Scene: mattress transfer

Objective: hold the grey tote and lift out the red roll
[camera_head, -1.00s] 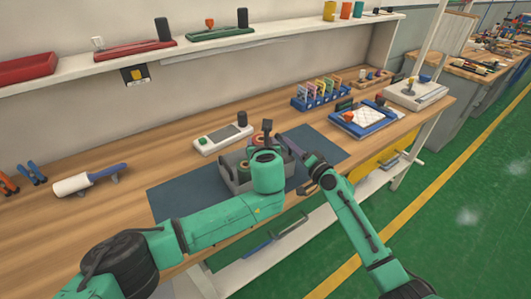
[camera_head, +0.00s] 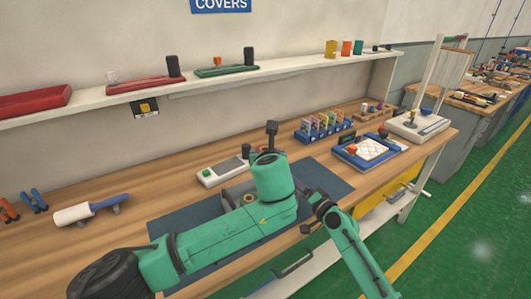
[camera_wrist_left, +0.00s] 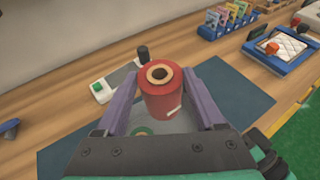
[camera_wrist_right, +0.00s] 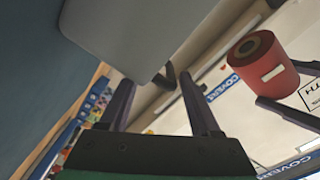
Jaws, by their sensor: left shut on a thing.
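The red roll (camera_wrist_left: 160,100) stands upright between the purple fingers of my left gripper (camera_wrist_left: 163,84), which is shut on it. The roll also shows in the right wrist view (camera_wrist_right: 264,66), apart from the tote and above it. The grey tote (camera_head: 236,190) is on the blue mat, mostly hidden behind my left arm in the head view. In the right wrist view the tote (camera_wrist_right: 135,35) fills the upper left. My right gripper (camera_wrist_right: 160,92) has its fingers apart, one partly hidden behind the tote; no firm grip shows. A green roll (camera_wrist_left: 143,131) shows below.
A grey device with a green button (camera_head: 222,172) stands just behind the tote. A blue rack (camera_head: 324,126) and a blue tray (camera_head: 366,150) are to the right. A roller (camera_head: 90,210) lies left. The shelf (camera_head: 285,68) runs above the bench.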

